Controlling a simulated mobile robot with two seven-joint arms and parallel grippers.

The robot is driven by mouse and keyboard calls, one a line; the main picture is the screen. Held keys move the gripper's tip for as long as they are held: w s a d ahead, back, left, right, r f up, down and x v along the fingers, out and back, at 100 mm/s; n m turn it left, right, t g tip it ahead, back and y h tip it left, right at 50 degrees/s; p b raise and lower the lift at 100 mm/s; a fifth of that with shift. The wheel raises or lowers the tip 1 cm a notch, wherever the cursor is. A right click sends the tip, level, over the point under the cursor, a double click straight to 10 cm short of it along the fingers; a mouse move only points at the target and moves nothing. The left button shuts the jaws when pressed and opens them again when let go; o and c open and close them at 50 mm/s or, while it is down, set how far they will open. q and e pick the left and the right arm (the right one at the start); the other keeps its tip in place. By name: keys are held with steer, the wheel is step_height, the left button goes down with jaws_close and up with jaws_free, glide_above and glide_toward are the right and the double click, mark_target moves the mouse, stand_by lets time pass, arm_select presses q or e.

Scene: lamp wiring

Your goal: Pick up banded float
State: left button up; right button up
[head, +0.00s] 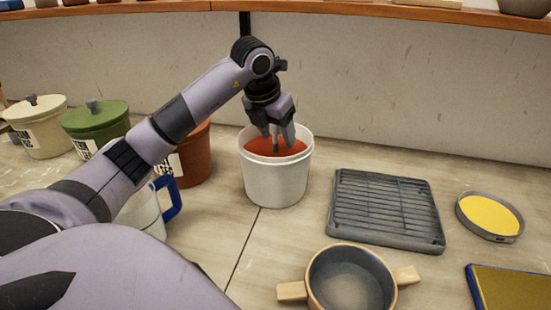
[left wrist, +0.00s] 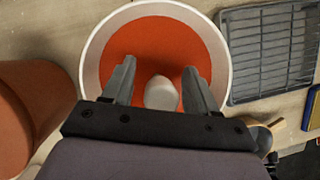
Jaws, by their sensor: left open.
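A white bucket (head: 275,183) holds orange-red liquid (left wrist: 160,45); the bucket's rim also shows in the left wrist view (left wrist: 88,62). A pale, rounded thing, likely the banded float (left wrist: 161,93), shows at the liquid between my fingers; no band is clear on it. My left gripper (head: 277,142) points down into the bucket's mouth. In the left wrist view my left gripper (left wrist: 160,68) is open, with one finger on each side of the pale thing and a gap to each. In the head view the fingers mostly hide it. My right gripper is not in view.
A terracotta pot (head: 195,155), a green lidded pot (head: 97,122) and a cream lidded pot (head: 37,130) stand left. A grey rack (head: 388,208) lies right of the bucket, with a yellow round dish (head: 490,215) beyond. A two-handled pot (head: 350,282) stands in front.

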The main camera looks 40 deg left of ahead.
arm_select(q)
jaws_close()
stand_by(0.3)
step_height(320, 180, up, 20)
steer(key=p, duration=0.4)
steer(key=shift+f, duration=0.1)
stand_by(0.6)
